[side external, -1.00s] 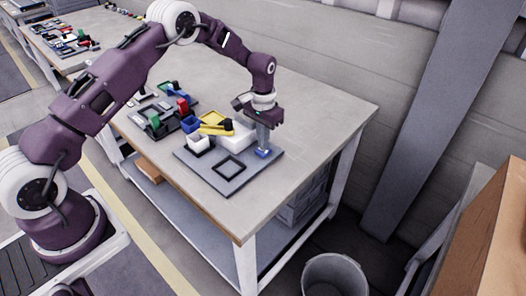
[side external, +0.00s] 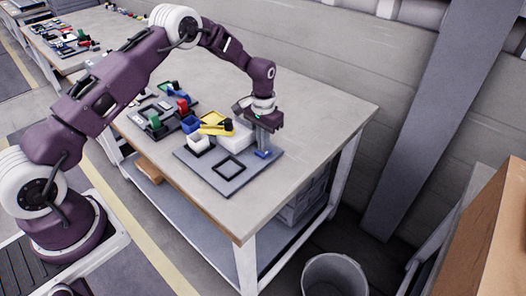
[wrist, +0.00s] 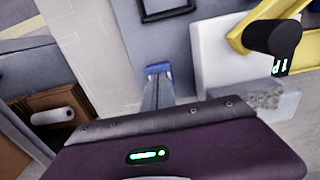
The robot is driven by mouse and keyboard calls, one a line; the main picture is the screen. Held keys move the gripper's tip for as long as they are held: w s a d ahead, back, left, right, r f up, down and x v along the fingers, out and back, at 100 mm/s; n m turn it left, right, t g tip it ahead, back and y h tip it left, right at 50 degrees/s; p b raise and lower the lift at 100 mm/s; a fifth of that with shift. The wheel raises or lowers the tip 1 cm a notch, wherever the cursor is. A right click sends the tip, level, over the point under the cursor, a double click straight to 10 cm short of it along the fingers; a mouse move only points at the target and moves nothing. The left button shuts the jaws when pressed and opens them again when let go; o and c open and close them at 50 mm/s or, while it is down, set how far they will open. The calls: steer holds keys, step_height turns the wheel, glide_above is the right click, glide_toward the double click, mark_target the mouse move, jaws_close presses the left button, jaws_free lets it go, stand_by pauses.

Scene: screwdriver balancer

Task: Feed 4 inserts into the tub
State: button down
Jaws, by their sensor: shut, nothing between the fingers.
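My gripper (side external: 263,154) points down at the right part of the dark grey board (side external: 205,178), its blue fingertips low over or at the board; I cannot tell whether they touch. It is shut and empty, and its tips also show in the wrist view (wrist: 158,69). A white box (side external: 238,136) stands just left of it. A small white open container (side external: 198,143), which may be the tub, stands further left. Grey specks (wrist: 265,101) show beside the white box in the wrist view; I cannot tell whether they are inserts.
A yellow part (side external: 215,130) with a black cylinder (wrist: 273,37) lies over the white box. A blue bin (side external: 189,124) and a black square frame (side external: 229,174) are near. A green-and-red fixture stands further left. The table's right side is clear.

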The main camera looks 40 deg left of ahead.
steer(key=shift+r, duration=3.5)
steer(key=shift+r, duration=3)
step_height(320, 180, down, 11)
steer(key=shift+f, duration=0.1)
steer(key=shift+f, duration=0.9)
steer(key=shift+r, duration=3.5)
